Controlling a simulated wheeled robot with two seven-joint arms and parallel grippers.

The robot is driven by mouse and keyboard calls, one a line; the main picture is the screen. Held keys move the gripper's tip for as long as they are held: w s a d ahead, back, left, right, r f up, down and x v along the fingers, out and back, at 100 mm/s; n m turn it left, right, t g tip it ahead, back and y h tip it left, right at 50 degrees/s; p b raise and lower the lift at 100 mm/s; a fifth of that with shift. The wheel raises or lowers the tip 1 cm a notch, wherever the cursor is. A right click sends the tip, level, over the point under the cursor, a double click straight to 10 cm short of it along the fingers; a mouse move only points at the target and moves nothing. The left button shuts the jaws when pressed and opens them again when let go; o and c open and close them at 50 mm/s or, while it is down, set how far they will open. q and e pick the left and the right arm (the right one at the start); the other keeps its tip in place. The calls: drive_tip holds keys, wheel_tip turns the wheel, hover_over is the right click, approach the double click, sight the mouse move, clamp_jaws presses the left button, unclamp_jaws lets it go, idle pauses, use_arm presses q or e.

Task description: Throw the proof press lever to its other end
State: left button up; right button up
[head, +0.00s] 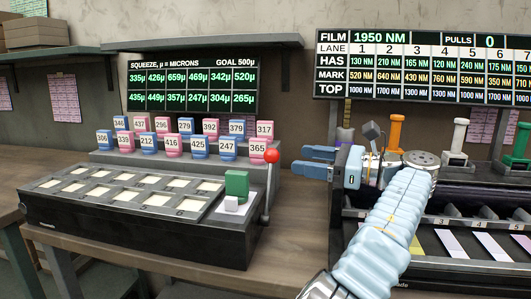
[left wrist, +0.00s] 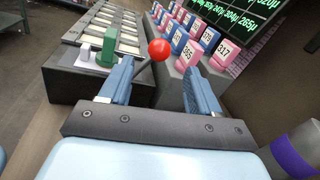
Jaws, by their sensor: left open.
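The proof press (head: 140,228) is a dark box with rows of pale windows, on the bench at left. Its lever (head: 268,190) stands roughly upright at the box's right end, topped by a red ball (head: 272,156). In the left wrist view the red ball (left wrist: 159,49) shows beyond the fingertips, between the two fingers' lines; the lever's lower part is partly hidden by the left finger. My left gripper (head: 306,161) is open and empty, to the right of the ball and apart from it, with fingers pointing towards it. It also shows in the left wrist view (left wrist: 160,80). My right gripper is not seen.
A green block (head: 236,184) and a white block (head: 231,203) sit on the press's right end. Numbered pink and blue blocks (head: 198,146) stand on a stepped rack behind. A second machine (head: 460,262) with orange and white handles stands at right, close to my left arm.

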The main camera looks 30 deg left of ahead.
sight(274, 155)
use_arm(q)
drive_tip(key=a, duration=1)
drive_tip(key=shift+s+a, duration=0.25)
drive_tip(key=shift+a, duration=0.1)
drive_tip(key=shift+c, duration=0.3)
clamp_jaws()
